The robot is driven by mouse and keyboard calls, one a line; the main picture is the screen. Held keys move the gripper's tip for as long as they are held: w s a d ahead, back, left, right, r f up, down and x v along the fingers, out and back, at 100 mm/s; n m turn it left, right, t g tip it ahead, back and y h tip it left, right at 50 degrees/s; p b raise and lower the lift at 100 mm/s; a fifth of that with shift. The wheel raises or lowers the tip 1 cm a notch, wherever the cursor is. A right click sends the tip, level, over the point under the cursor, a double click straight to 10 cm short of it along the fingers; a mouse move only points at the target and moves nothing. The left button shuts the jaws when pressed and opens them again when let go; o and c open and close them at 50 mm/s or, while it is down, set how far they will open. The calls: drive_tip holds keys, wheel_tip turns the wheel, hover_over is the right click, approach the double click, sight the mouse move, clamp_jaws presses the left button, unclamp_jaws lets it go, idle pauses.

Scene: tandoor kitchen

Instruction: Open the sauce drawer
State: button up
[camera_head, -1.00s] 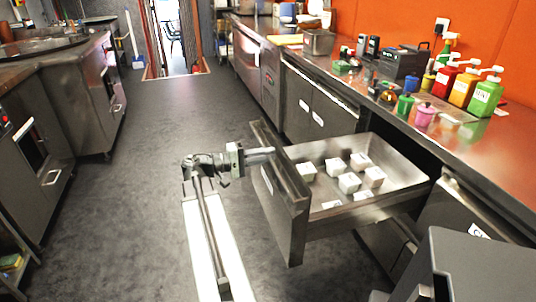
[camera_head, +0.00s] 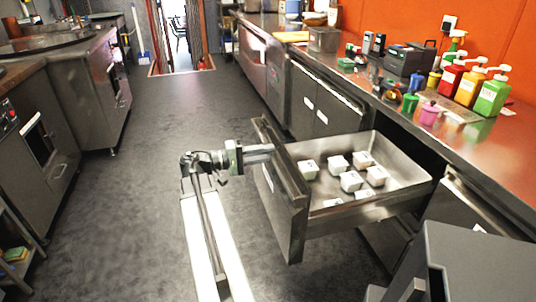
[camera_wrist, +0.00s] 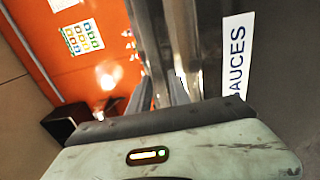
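The sauce drawer (camera_head: 285,205) is a steel drawer standing well out from the counter on the right. Several small white containers (camera_head: 351,181) sit inside it. Its front carries a white label reading "SAUCES" (camera_wrist: 237,55) in the wrist view, turned on its side. My gripper (camera_head: 268,152) reaches the upper part of the drawer front from the left. In the wrist view its fingers (camera_wrist: 165,92) close around the metal handle bar (camera_wrist: 168,40) beside the label. The fingertips' contact is partly hidden behind the gripper body.
The counter (camera_head: 470,145) holds several sauce bottles (camera_head: 491,97), small pots and a dark box (camera_head: 408,59). A dark grey box-like unit (camera_head: 470,265) stands close at lower right. Steel cabinets (camera_head: 40,140) line the left. The floor (camera_head: 130,200) between is clear.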

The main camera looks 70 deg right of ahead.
drive_tip(key=v, duration=0.7)
drive_tip(key=w+a+f+n+t+h, duration=0.1)
drive_tip(key=w+a+f+n+t, duration=0.25)
drive_tip(key=w+a, duration=0.6)
drive_tip(key=w+a+f+n+t+h, duration=0.1)
drive_tip(key=w+a+f+n+t, duration=0.3)
drive_tip(key=w+a, duration=0.5)
drive_tip(key=w+a+f+n+t+y, duration=0.1)
drive_tip(key=w+a+f+t+y, duration=0.25)
drive_tip(key=a, duration=0.85)
drive_tip(key=w+a+f+n+t+y, duration=0.1)
drive_tip(key=w+a+f+y, duration=0.2)
drive_tip(key=a+f+y, duration=0.55)
drive_tip(key=w+a+f+n+t+y, duration=0.1)
drive_tip(key=w+a+f+t, duration=0.2)
drive_tip(key=a, duration=1.2)
wheel_tip(320, 180, up, 29)
drive_tip(key=p, duration=3)
drive_tip(key=shift+s+d+r+g+p, duration=0.2)
drive_tip(key=shift+d+g+p, duration=0.1)
drive_tip(key=shift+d, duration=0.15)
